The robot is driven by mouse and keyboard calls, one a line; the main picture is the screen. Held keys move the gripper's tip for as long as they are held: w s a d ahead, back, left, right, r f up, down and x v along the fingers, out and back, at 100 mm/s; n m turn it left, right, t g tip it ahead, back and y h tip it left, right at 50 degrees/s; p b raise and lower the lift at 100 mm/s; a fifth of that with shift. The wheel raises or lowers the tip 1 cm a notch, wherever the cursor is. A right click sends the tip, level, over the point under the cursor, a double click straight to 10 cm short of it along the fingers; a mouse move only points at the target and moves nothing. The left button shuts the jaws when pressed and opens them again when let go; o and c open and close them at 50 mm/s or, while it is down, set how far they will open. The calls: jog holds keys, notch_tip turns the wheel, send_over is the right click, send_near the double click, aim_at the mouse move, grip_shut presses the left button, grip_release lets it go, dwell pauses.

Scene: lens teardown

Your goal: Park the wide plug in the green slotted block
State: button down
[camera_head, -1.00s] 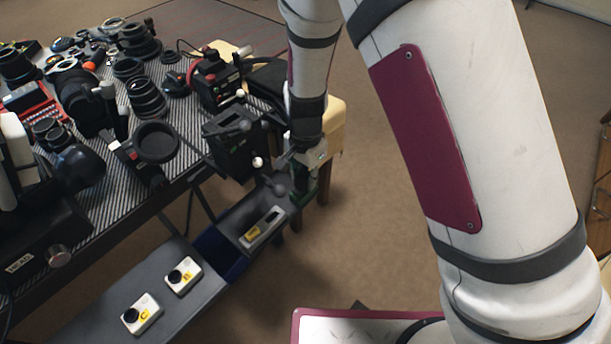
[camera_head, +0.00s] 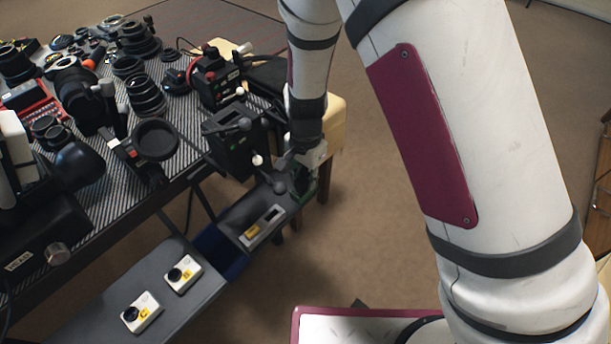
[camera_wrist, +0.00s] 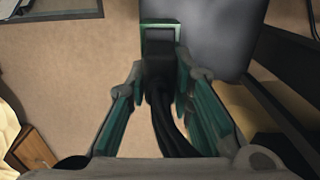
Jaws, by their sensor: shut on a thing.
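The wide plug (camera_wrist: 158,68) is a dark, blocky piece with several black cables trailing from it toward the wrist. My gripper (camera_wrist: 161,82) is shut on it, with green-padded fingers on both sides. The green slotted block (camera_wrist: 145,37) shows just beyond the plug in the wrist view, as a green rim around a pale grey middle. The plug's front end overlaps the block's near edge there. I cannot tell whether it is in the slot or above it. In the head view my gripper (camera_head: 300,183) is small and partly hidden at the shelf's far end.
The table (camera_head: 185,165) is crowded with lenses and camera gear. A black device (camera_head: 232,140) stands close to my arm.

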jog(key=c, duration=1.3)
grip_release()
jog(key=shift+c, duration=0.2)
notch_tip(320, 180, up, 11)
jog(key=shift+f, duration=0.1)
jog(key=shift+r, duration=0.6)
